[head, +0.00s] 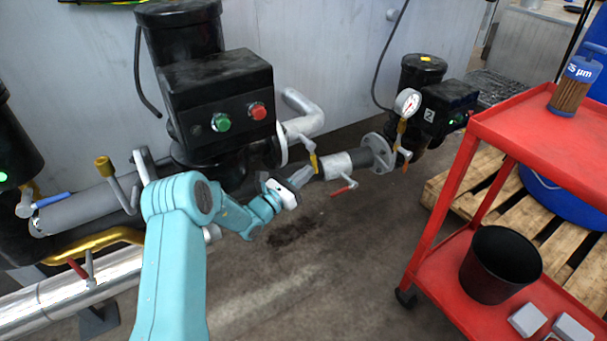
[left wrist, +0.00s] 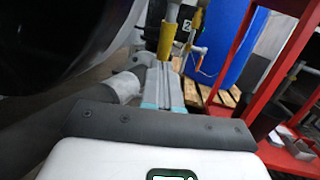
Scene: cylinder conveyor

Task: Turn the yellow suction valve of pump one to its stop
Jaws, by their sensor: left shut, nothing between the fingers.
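Pump one (head: 215,90) is the large black unit with green and red buttons at the upper left of the head view. A valve lever with a yellow grip (head: 313,160) hangs beside the pipe flange to its right. My left gripper (head: 308,171) is shut and empty, with its fingertips close to the lower end of the yellow grip. In the left wrist view the fingers (left wrist: 165,82) point at the yellow grip (left wrist: 166,42), just beyond the tips. I cannot tell whether they touch. My right gripper is not in view.
A red-handled valve (head: 342,189) sits on the pipe just right of the gripper. A smaller pump (head: 430,100) with a gauge (head: 407,102) stands farther right. A red cart (head: 540,130) fills the right side. The floor below the gripper is clear.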

